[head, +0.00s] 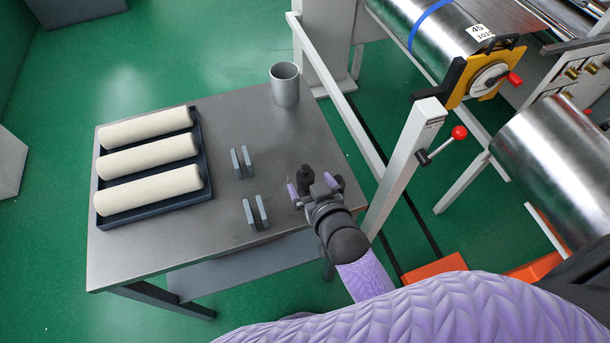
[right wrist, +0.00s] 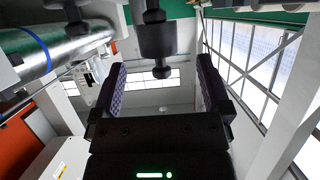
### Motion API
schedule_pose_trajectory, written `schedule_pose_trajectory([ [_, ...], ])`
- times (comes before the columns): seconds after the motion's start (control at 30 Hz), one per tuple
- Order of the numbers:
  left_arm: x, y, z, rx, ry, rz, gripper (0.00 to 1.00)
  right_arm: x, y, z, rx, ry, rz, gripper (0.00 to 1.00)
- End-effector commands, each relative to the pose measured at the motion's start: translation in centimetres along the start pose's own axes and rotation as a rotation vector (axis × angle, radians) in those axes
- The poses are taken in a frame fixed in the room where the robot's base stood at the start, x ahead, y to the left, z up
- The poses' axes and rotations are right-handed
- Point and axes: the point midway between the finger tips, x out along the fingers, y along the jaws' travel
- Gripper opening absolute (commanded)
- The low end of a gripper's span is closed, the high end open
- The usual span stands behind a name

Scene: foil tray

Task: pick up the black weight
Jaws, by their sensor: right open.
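The black weight (head: 305,177) stands upright near the right edge of the grey metal table. It also shows in the right wrist view (right wrist: 160,40), upside down, as a dark cylinder with a small knob. My right gripper (head: 313,188) is open, with its purple-padded fingers on either side of the weight's line. In the right wrist view the gripper (right wrist: 161,85) has the knob showing between its fingers; no grip is visible. I cannot tell how deep the weight sits between them. The gripper hides part of the table near the weight. My left gripper is not in view.
A dark tray (head: 152,216) with three cream rolls lies on the left of the table (head: 235,110). Two pairs of grey-blue blocks (head: 242,162) (head: 256,212) stand left of the gripper. A steel cup (head: 285,86) stands at the back. A roller machine (head: 420,35) is at right.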

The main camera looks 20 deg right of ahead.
Motion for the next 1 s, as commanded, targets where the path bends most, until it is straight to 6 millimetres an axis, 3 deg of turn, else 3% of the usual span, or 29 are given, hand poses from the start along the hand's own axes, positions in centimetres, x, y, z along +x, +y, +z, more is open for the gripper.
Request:
schedule_pose_trajectory([
  [0.1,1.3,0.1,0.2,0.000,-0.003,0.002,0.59,2.7,0.2,0.6,-0.002,0.001,0.000,0.98],
  [0.2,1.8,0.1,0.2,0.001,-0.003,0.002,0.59,4.1,0.1,0.5,-0.001,0.000,0.000,0.98],
  [0.47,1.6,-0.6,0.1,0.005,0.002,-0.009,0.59,4.4,0.1,0.3,-0.001,-0.001,-0.001,0.96],
  [0.9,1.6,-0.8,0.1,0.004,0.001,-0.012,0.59,4.4,0.1,0.3,-0.001,-0.002,-0.001,0.03],
  [1.0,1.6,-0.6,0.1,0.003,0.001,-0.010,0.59,4.4,0.1,0.3,-0.001,-0.002,-0.001,0.00],
])
